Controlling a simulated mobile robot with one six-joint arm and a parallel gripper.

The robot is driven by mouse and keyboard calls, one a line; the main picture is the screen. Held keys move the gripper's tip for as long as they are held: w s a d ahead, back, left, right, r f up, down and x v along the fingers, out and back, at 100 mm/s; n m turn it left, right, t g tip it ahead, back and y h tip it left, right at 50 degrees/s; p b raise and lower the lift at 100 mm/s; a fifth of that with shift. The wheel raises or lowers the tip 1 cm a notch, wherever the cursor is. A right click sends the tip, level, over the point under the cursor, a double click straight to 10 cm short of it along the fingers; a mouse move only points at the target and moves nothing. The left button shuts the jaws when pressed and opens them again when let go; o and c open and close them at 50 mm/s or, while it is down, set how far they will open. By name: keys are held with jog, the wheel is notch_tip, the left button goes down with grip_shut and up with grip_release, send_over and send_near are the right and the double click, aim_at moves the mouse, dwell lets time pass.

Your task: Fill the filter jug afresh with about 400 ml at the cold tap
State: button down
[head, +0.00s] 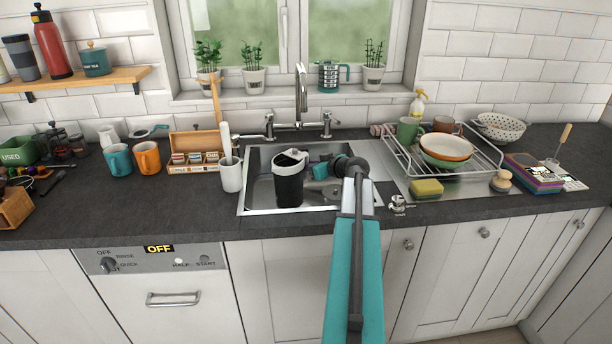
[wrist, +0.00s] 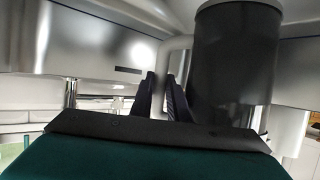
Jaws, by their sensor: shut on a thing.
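The filter jug (head: 287,187), dark with a pale top, is upright in the left part of the sink (head: 258,196). In the wrist view its dark body (wrist: 236,70) and pale loop handle (wrist: 168,52) fill the upper middle and right. My gripper (head: 311,172) reaches in from the right. In the wrist view its fingers (wrist: 161,98) are shut on the handle. The tap (head: 301,88) has a tall spout behind the jug, with a lever at left (head: 269,126) and at right (head: 327,126). No stream shows. The water level inside the jug cannot be seen.
A dish rack (head: 478,172) with bowls and mugs stands right of the sink. A white cylinder (head: 230,175) and a wooden tea box (head: 196,148) stand to its left. A sponge (head: 427,188) lies on the drainer. The front worktop strip (head: 150,215) is clear.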

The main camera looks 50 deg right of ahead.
aim_at(307, 176)
jog(key=shift+f, duration=1.9)
jog(key=c, duration=1.7)
grip_release()
jog(key=shift+r, duration=0.2)
jog(key=b+v, duration=0.1)
jog(key=v, duration=0.6)
jog(key=shift+s+r, duration=0.1)
jog(key=shift+s, duration=0.15)
jog(key=shift+r, duration=0.1)
